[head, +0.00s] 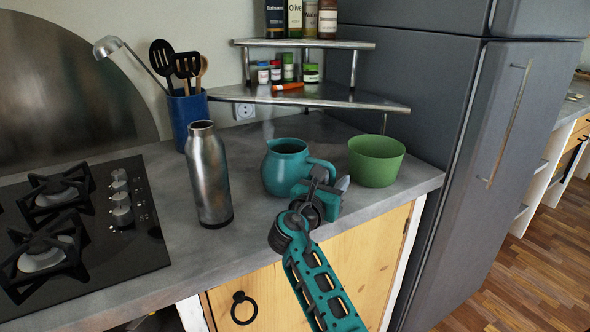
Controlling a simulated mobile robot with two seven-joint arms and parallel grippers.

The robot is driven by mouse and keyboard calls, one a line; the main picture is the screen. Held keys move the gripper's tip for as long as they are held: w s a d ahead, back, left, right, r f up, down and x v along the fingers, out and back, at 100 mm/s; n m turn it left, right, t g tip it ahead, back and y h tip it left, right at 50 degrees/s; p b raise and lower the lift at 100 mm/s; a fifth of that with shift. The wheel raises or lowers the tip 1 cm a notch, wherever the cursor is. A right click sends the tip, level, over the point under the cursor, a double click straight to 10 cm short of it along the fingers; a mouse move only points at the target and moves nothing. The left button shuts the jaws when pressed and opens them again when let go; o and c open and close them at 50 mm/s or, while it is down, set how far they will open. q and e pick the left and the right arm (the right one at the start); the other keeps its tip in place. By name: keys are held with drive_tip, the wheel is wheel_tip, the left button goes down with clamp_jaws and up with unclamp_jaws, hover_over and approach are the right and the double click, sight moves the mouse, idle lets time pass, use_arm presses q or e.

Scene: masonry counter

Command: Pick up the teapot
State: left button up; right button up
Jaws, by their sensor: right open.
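The teapot (284,171) is a teal, rounded jug with a spout on its left and a loop handle on its right. It stands upright on the grey counter (260,231) in the head view. My right gripper (329,177) is at the teapot's handle side, near the counter's front edge. The gripper is open, and it hides the lower part of the handle. I cannot tell whether the fingers touch the handle. My left gripper is not in view.
A steel bottle (209,177) stands left of the teapot, and a green bowl (376,161) stands close on its right. A blue utensil holder (188,113) and a two-tier corner shelf (318,96) are behind. A gas hob (125,240) is at left, a grey fridge (478,150) at right.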

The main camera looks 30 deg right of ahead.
drive_tip(key=shift+r, duration=0.1)
clamp_jaws()
idle(0.3)
idle(0.9)
drive_tip(key=shift+r, duration=0.15)
